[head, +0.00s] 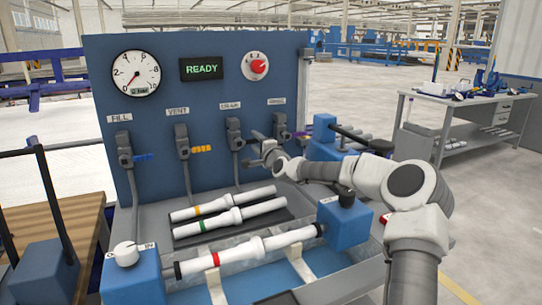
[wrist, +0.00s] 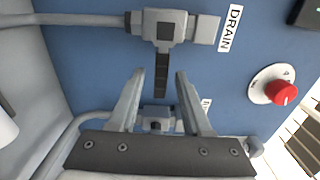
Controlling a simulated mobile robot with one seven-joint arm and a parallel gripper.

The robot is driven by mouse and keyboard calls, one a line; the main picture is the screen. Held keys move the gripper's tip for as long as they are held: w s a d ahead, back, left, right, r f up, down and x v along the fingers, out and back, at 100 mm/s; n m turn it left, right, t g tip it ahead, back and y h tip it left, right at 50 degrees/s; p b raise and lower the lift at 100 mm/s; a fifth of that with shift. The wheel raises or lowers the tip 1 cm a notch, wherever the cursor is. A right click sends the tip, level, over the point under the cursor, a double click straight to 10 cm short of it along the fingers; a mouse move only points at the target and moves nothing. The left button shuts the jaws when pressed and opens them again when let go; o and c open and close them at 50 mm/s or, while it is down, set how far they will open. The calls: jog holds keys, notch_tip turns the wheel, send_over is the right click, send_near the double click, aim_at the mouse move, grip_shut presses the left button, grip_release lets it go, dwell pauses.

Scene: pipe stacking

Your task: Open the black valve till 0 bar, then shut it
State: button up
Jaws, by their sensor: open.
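The black valve handle (wrist: 161,75) is a short dark lever on the grey valve body (wrist: 165,28) beside the DRAIN label. It points toward my gripper in the wrist view. My gripper (wrist: 160,72) is open, with one fingertip on each side of the lever and a visible gap on both sides. Whether the lever is deep between the fingers I cannot tell. In the head view, my gripper (head: 256,148) is close to the panel beside the drain valve (head: 235,134). The round pressure gauge (head: 136,73) is at the panel's upper left; its exact reading is too small to tell.
A display (head: 201,69) reads READY, beside a red knob (head: 259,66). Valves with blue (head: 143,157) and orange (head: 202,149) handles stand to the left. A white pipe (head: 247,250) lies clamped in front, with two more pipes on a rack (head: 228,222) behind it.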

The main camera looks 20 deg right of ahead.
jog(key=s+p, duration=0.1)
jog(key=s, duration=1.2)
jog(key=shift+s+d+p, duration=0.15)
jog(key=shift+d+p, duration=0.15)
jog(key=shift+d, duration=0.15)
